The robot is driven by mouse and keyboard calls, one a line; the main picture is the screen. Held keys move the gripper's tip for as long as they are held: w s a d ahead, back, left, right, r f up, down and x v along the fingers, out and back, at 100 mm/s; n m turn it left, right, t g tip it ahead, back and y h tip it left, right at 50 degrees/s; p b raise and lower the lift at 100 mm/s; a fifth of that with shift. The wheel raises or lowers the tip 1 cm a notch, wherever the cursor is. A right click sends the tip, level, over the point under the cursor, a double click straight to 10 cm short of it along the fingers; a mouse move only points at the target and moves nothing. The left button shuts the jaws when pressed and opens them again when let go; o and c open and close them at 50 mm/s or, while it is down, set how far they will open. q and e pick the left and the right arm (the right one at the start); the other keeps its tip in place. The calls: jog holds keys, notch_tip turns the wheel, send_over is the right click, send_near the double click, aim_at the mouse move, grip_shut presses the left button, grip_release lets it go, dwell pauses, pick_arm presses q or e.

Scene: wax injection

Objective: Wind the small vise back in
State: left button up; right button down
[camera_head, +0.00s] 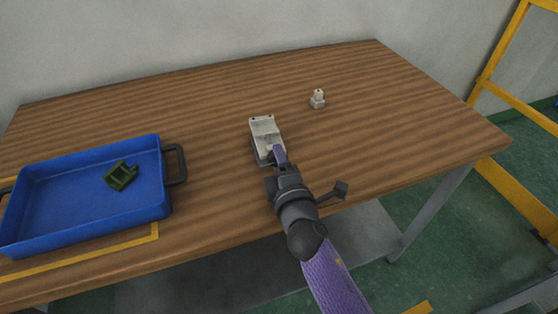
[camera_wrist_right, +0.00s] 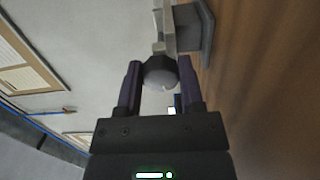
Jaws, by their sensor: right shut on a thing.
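The small vise (camera_head: 264,128) is light grey and stands on the wooden table, near the middle. In the right wrist view its body (camera_wrist_right: 190,30) shows at the top, with a round grey knob (camera_wrist_right: 161,73) on its near end. My right gripper (camera_head: 277,158) is at the vise's near end. In the right wrist view the right gripper (camera_wrist_right: 161,80) has its two purple fingers on either side of the knob, shut on it. The knob is hidden behind the gripper in the head view. My left gripper is not in view.
A blue tray (camera_head: 60,237) with a dark green part (camera_head: 121,175) in it stands at the left. A small white part (camera_head: 318,98) stands right of and behind the vise. The wooden table (camera_head: 410,120) is clear at the right. A yellow frame (camera_head: 500,50) stands beyond its right edge.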

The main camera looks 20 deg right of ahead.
jog(key=shift+m, duration=0.7)
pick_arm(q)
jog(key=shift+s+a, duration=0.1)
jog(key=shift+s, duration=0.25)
pick_arm(e)
jog(key=shift+c, duration=2.1)
grip_release()
jog(key=shift+o, duration=1)
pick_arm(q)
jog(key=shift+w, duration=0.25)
